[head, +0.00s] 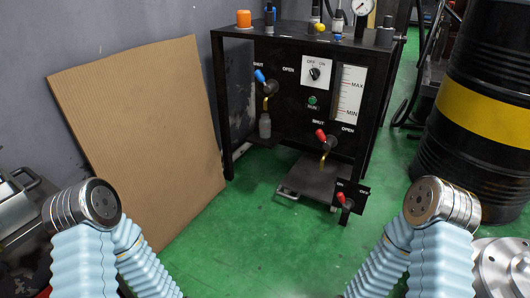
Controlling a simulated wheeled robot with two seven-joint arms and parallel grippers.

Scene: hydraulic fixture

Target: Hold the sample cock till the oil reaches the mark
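A black hydraulic fixture (290,60) stands ahead. On its panel a cock with a blue handle (260,76) has SHUT and OPEN labels and a brass spout. A small grey bottle (265,126) sits below that spout; any mark or oil in it is too small to tell. A second cock with a red handle (321,135) also has SHUT and OPEN labels and a brass spout. Which one is the sample cock is not labelled legibly. A white gauge (347,95) shows MAX and MIN lines. Both my grippers are out of view; only bent arm parts show.
A switch (314,74) marked OFF and ON and a green RUN button (312,100) are on the panel. A low platform (310,180) and a red lever (342,198) sit below. Cardboard (140,130) leans left; a black drum (480,100) stands right. Green floor ahead is clear.

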